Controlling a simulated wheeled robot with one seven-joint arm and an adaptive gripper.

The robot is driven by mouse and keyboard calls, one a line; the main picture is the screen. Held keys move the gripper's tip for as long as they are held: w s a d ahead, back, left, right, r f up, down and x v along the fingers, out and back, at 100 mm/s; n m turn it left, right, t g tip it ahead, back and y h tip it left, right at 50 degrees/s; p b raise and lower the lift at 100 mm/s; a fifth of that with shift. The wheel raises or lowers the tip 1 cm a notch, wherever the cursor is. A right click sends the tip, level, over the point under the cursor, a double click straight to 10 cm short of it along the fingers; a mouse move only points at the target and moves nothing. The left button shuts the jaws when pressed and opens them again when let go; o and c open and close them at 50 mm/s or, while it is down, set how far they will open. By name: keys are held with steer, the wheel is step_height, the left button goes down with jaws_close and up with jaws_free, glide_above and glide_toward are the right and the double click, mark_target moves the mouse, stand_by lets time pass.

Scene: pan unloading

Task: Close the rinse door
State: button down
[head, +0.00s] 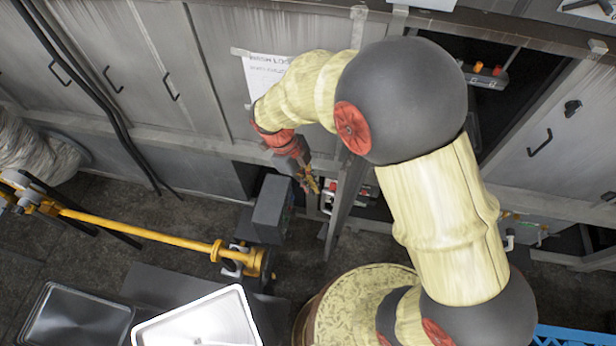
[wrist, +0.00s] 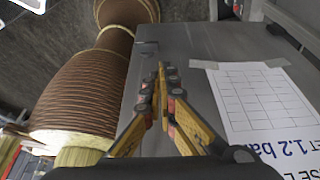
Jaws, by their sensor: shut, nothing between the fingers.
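The grey door panel with a taped paper sheet (head: 264,80) is behind my gripper in the head view; I take it to be the rinse door (head: 222,65). The same sheet (wrist: 255,100) shows on the grey panel (wrist: 200,60) in the wrist view, with partly cut-off print including "SET 1.2". My gripper (head: 313,185) is shut and empty, pointing down near the panel's lower right part. In the wrist view my gripper's fingertips (wrist: 162,68) meet in front of the panel, near its edge. Whether they touch it I cannot tell. My arm hides the panel's right side, so how far it stands open is unclear.
A dark open compartment (head: 515,75) with fittings is right of my arm. A yellow pole (head: 150,227) crosses the left. Metal pans (head: 205,322) lie at the front left. Dark cables (head: 85,90) hang along the left cabinets.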

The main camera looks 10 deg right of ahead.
steer(key=s+d+f+p, duration=0.2)
steer(key=s+d+f, duration=0.1)
steer(key=d+f, duration=0.1)
steer(key=shift+s+d+f, duration=0.15)
steer(key=shift+d, duration=0.2)
steer(key=shift+d, duration=0.15)
